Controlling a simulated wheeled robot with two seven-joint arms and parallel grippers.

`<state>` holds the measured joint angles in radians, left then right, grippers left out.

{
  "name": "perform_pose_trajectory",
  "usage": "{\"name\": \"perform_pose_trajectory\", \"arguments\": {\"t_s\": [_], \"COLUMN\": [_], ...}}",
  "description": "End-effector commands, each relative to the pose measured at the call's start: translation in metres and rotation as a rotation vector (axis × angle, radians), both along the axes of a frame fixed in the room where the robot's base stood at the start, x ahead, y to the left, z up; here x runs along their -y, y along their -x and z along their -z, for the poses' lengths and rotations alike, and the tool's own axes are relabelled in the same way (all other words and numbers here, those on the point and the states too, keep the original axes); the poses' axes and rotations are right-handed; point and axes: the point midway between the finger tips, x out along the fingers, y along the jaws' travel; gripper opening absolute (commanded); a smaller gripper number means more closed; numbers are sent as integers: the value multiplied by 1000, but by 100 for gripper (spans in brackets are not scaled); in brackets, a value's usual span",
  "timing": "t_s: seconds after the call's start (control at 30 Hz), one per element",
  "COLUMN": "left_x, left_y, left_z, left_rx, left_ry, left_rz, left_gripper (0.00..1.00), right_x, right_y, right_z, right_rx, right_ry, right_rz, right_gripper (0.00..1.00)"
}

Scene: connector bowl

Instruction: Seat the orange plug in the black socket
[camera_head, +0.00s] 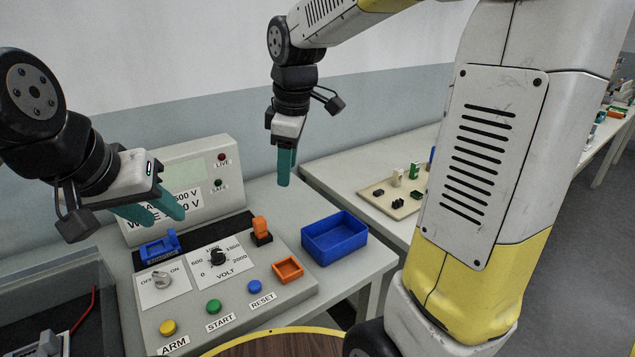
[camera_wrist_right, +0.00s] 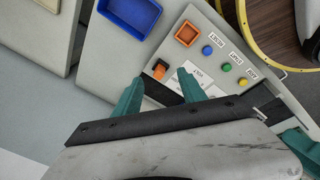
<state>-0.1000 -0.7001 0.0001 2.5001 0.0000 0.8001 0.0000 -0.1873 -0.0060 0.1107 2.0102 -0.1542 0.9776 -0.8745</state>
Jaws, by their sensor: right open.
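The orange plug (camera_head: 260,225) stands upright at the black socket (camera_head: 262,240), near the back right of the grey console. In the right wrist view, the plug (camera_wrist_right: 159,67) shows just beyond my fingertips; how deep it sits in the socket I cannot tell. My right gripper (camera_head: 284,180) hangs above and behind the console, fingers down, clear of the plug. It also shows in the right wrist view (camera_wrist_right: 160,85), with its teal fingers apart and nothing between them. My left gripper (camera_head: 166,216) is open and empty above the console's left side, near a blue holder (camera_head: 160,246).
An empty orange square tray (camera_head: 287,281) sits in front of the socket. A blue bin (camera_head: 334,256) stands right of the console. Knobs and coloured buttons cover the panel. The upright meter box (camera_head: 213,210) stands behind. A side table with a small board (camera_head: 381,204) is at right.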

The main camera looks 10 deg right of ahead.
Motion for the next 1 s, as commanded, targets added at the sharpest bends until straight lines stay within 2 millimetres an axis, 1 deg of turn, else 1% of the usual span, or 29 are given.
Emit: {"name": "perform_pose_trajectory", "arguments": {"t_s": [0.03,0.13,0.2,0.3,0.4,0.5,0.6,1.0], "left_x": [0,0,0,0,0,0,0,0], "left_y": [0,0,0,0,0,0,0,0], "left_z": [0,0,0,0,0,0,0,0], "left_rx": [0,0,0,0,0,0,0,0], "left_ry": [0,0,0,0,0,0,0,0], "left_rz": [0,0,0,0,0,0,0,0], "left_gripper": [36,36,36,36,36,36,36,36], "right_x": [14,34,45,57,65,68,69,69], "right_y": [19,54,78,107,130,143,150,151], "right_z": [-12,-23,-27,-29,-26,-23,-21,-20], "right_rx": [31,75,101,127,140,146,144,144], "right_ry": [-42,-137,-213,-323,-418,-487,-520,-528], "right_rz": [125,375,543,759,922,1030,1084,1096], "right_gripper": [49,49,49,49,49,49,49,49]}}
